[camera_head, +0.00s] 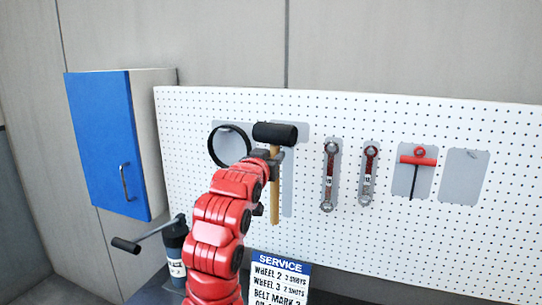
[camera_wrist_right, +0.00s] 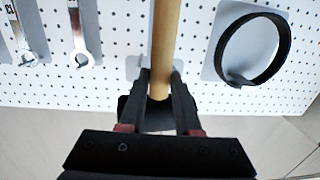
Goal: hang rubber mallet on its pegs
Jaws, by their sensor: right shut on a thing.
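The rubber mallet (camera_head: 275,134) has a black head and a wooden handle, and is upright with its head at the top. It is in front of a grey mallet-shaped patch (camera_head: 288,185) on the white pegboard. My right gripper (camera_head: 266,156) is shut on the handle, just below the head. In the right wrist view the handle (camera_wrist_right: 162,45) runs up between the two fingers (camera_wrist_right: 160,95). The pegs are hidden behind the mallet, and I cannot tell whether the head touches them. My left gripper is not in view.
The pegboard (camera_head: 350,115) holds a black ring (camera_head: 212,148) just left of the mallet, two wrenches (camera_head: 329,175) and a red T-handle tool (camera_head: 418,161) to the right. A grey patch (camera_head: 463,175) is empty. A blue-doored cabinet (camera_head: 105,140) and a service sign (camera_head: 279,278) are nearby.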

